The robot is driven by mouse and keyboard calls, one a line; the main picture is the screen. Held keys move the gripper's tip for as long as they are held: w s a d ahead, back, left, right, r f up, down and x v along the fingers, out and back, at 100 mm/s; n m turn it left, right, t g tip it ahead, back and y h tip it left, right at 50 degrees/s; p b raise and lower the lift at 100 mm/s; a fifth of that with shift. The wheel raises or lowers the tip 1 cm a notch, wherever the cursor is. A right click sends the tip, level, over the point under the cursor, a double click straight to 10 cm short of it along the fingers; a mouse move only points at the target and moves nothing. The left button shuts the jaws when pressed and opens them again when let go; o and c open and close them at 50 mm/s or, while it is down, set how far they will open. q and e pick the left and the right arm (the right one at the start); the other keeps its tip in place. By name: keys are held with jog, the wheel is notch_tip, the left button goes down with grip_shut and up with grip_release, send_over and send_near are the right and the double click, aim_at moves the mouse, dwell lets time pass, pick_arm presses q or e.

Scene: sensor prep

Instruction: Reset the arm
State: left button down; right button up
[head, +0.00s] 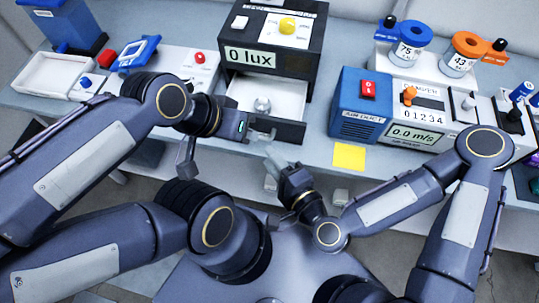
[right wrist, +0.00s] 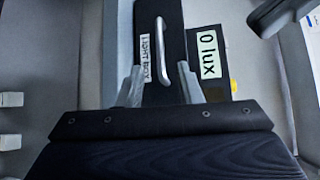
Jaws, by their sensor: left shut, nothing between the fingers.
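My left gripper (head: 246,128) is shut and empty, at the front left of an open drawer (head: 290,131). Its fingertips are hard to make out there. My right gripper (head: 274,158) is lower, just in front of the drawer. In the right wrist view its two grey fingers (right wrist: 158,86) are spread apart with nothing between them. The drawer handle (right wrist: 163,60) shows beyond, in line with the gap. The drawer belongs to a black light box (head: 275,38) reading "0 lux". A small round metallic piece (head: 262,104) sits inside the drawer.
A blue air duct box (head: 358,108) with a red switch and a white meter (head: 412,134) reading "0.0 m/s" stand right of the drawer. A yellow note (head: 349,156) lies at the bench front. A white tray (head: 50,74) and blue device (head: 137,52) are at left.

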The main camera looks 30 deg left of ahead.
dwell(0.4)
jog(key=w+d+r+n+g+h, duration=0.1)
jog(key=w+d+n+h, duration=0.35)
jog(key=d, duration=0.45)
jog(key=w+d+r+n+h, duration=0.1)
jog(key=w+d+n+h, duration=0.3)
jog(key=d, duration=0.6)
jog(key=d+r+m+h, duration=0.2)
jog(key=d+r, duration=0.3)
jog(key=d, duration=0.5)
jog(key=s+d+r, duration=0.2)
jog(key=s+d, duration=0.1)
jog(key=s, duration=0.2)
jog(key=s+d+r+m, duration=0.1)
jog(key=s+d+r, duration=0.1)
jog(key=s+d, duration=0.2)
jog(key=shift+s+r+g, duration=0.3)
jog(key=shift+s+g, duration=0.1)
jog(key=shift+s, duration=0.45)
